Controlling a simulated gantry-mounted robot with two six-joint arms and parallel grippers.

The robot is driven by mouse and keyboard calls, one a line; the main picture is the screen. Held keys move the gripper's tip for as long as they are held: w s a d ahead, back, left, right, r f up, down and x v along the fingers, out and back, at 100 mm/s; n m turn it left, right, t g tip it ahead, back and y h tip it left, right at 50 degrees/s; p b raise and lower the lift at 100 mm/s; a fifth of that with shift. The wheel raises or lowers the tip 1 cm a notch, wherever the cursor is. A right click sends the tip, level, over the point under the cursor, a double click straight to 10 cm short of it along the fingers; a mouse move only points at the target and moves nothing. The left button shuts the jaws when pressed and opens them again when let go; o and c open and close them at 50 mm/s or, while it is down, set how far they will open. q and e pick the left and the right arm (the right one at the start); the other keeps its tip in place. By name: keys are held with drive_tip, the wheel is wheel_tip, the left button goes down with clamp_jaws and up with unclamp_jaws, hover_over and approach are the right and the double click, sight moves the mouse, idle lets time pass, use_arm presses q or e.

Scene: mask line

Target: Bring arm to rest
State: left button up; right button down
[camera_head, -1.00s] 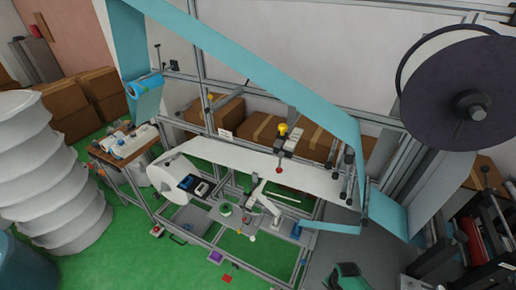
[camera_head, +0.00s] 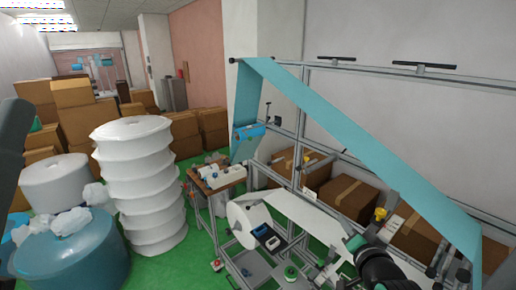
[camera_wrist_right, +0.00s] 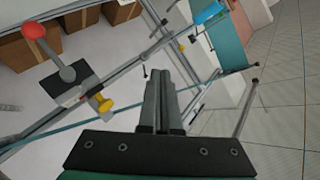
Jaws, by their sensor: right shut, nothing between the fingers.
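My right arm comes in at the lower right of the head view, dark with a green band. Its gripper (camera_head: 350,240) is in front of the machine's white web (camera_head: 312,222). In the right wrist view the right gripper (camera_wrist_right: 162,82) is shut and empty, its two grey fingers side by side. Nothing touches the fingertips there; frame bars lie beyond them. A dark blurred shape at the left edge of the head view may be part of my left arm. My left gripper is not in view.
The machine frame carries a blue web (camera_head: 375,140) and a white roll (camera_head: 247,222). A red-knobbed lever (camera_wrist_right: 66,70) and a yellow knob (camera_wrist_right: 101,103) show near the right gripper. White stacked rolls (camera_head: 140,185) and cardboard boxes (camera_head: 75,95) stand left.

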drive_tip(key=s+a+r+n+t+y, duration=0.1)
drive_tip(key=s+a+r+t, duration=0.1)
drive_tip(key=r, duration=0.6)
drive_tip(key=s+a+r+n+t, duration=0.1)
drive_tip(key=s+a+r+t, duration=0.1)
drive_tip(key=r, duration=0.5)
drive_tip(key=s+a+r+n+t+y, duration=0.1)
drive_tip(key=s+r+n+t, duration=0.6)
drive_tip(key=s+r, duration=1.4)
drive_tip(key=shift+s+a+n+t+y, duration=0.35)
drive_tip(key=shift+s+t+y, duration=0.1)
drive_tip(key=shift+t, duration=0.25)
